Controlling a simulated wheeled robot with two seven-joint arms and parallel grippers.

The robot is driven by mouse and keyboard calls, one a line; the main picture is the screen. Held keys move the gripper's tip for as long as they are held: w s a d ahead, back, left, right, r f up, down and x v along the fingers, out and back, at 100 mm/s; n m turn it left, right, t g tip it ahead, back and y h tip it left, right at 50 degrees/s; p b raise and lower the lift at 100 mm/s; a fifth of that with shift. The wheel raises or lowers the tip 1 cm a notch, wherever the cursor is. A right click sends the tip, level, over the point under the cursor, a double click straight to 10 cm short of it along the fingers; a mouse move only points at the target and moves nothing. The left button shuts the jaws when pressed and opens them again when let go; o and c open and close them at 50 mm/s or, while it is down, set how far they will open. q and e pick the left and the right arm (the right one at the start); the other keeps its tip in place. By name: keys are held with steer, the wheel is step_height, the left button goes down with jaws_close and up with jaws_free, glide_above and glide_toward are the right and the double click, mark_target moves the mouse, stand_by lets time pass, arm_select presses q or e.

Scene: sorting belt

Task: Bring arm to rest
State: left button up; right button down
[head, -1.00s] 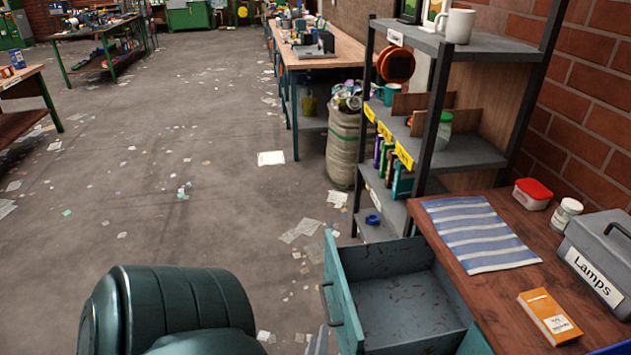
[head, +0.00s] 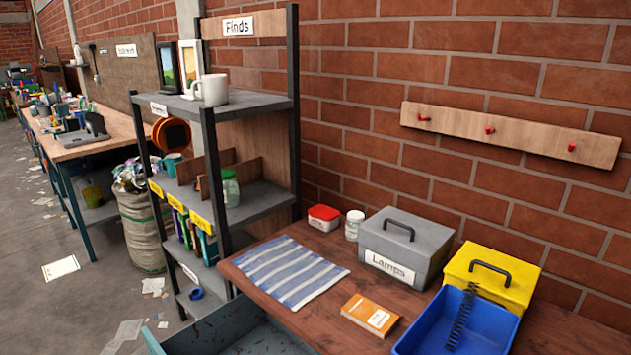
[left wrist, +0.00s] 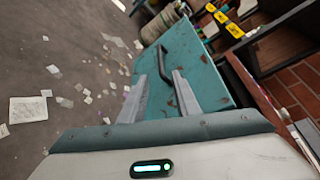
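My left gripper (left wrist: 158,76) shows only in the left wrist view. Its two grey fingers are apart, with nothing clearly held between them. They point at the teal front of a drawer (left wrist: 205,82), and its dark handle (left wrist: 168,72) shows between the fingertips. I cannot tell how far the fingertips are from the handle. In the head view the drawer (head: 225,335) stands pulled out at the bottom edge, its inside partly visible. My right gripper is in neither view.
A wooden worktop (head: 330,325) carries a striped cloth (head: 290,272), orange box (head: 369,314), grey Lamps case (head: 405,247), yellow case (head: 490,277) and blue bin (head: 425,335). A shelf unit (head: 255,208) stands behind, beside a sack (head: 142,235). Papers litter the floor.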

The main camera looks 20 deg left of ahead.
arm_select(q)
steer(key=s+d+f+n+g+h, duration=0.1)
steer(key=d+f+n+h, duration=0.3)
steer(key=d+f, duration=0.3)
steer(key=s+d+f+n+g+h, duration=0.1)
steer(key=d+f+n+h, duration=0.3)
steer(key=f, duration=1)
steer(key=s+d+f+n+g+h, duration=0.1)
steer(key=d+f+n+g+h, duration=0.2)
steer(key=d+f, duration=0.7)
steer(key=shift+d+f+n+h+p, duration=0.15)
steer(key=shift+f+n+h+p, duration=0.2)
steer(key=shift+n+h, duration=0.5)
